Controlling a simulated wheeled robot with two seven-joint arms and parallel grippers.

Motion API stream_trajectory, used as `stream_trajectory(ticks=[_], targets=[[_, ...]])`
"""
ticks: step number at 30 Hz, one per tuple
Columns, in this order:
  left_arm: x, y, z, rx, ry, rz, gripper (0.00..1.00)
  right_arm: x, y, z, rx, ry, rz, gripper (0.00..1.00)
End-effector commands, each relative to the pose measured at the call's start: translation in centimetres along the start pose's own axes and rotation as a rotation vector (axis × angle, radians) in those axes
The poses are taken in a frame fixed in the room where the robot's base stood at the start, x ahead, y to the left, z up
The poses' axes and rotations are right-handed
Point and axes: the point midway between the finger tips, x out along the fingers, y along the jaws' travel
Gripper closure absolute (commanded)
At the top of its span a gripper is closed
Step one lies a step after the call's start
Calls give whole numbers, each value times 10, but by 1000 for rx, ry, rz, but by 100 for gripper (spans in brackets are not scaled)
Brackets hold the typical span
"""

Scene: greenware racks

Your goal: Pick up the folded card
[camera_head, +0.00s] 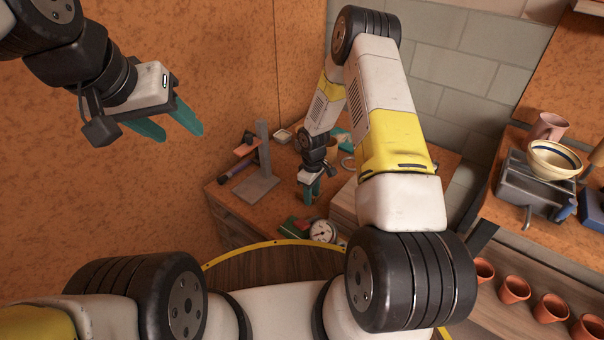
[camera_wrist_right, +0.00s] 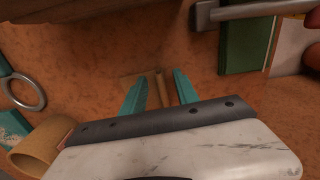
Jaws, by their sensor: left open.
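A small tan folded piece, which looks like the folded card (camera_wrist_right: 160,88), lies on the brown worktop in the right wrist view. It shows between and beyond the teal fingers of my right gripper (camera_wrist_right: 161,76). The fingers stand apart with visible gaps beside the raised tan strip. In the head view my right gripper (camera_head: 311,194) is low over the worktop, and I cannot make out the card there. My left gripper (camera_head: 182,131) is open and empty, high at the upper left.
A grey metal stand (camera_head: 262,170) is left of my right gripper. A round dial gauge (camera_head: 322,231) and a green object (camera_head: 296,226) lie nearer the front edge. In the wrist view a tan cylinder (camera_wrist_right: 40,145) and a metal ring (camera_wrist_right: 24,92) are at left, a green block (camera_wrist_right: 245,45) at right.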

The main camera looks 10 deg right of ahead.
Motion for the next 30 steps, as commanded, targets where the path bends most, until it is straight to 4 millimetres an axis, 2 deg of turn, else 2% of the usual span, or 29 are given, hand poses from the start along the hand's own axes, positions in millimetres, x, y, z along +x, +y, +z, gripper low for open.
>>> stream_trajectory(ticks=[6,12,23,26,30], targets=[[0,0,0,0,0,0,49,0,0,0,0,1,1,64],[0,0,0,0,0,0,49,0,0,0,1,1,0,100],[0,0,0,0,0,0,49,-1,0,0,1,1,1,100],[0,0,0,0,0,0,49,-10,1,-1,2,2,2,100],[0,0,0,0,0,0,49,-36,1,-1,2,4,3,100]])
